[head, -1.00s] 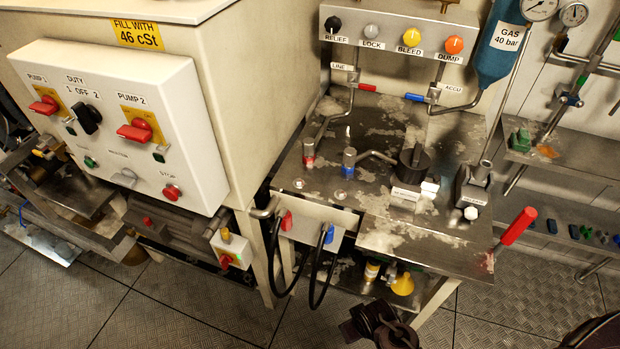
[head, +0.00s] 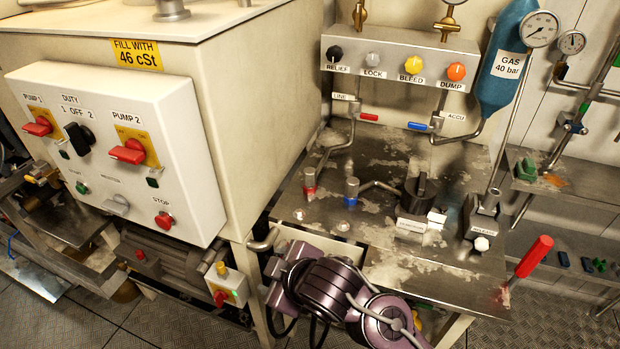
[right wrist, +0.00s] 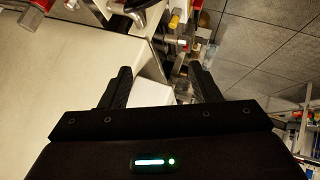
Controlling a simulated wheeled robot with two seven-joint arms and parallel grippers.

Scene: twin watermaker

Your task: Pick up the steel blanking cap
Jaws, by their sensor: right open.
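Two small shiny round pieces, a left one (head: 299,214) and a right one (head: 343,227), are on the worn steel bench (head: 440,270), in front of the red-banded stub (head: 310,184) and the blue-topped stub (head: 351,188). They are too small for me to tell whether either is the steel blanking cap. My purple and black arm crosses the bench's front edge in the head view, and its gripper cannot be made out there. In the right wrist view my right gripper (right wrist: 160,68) is open, with nothing seen between its fingers. My left gripper is not in view.
A white pump control box (head: 115,150) stands out at the left. A valve panel (head: 400,60) rises behind the bench.

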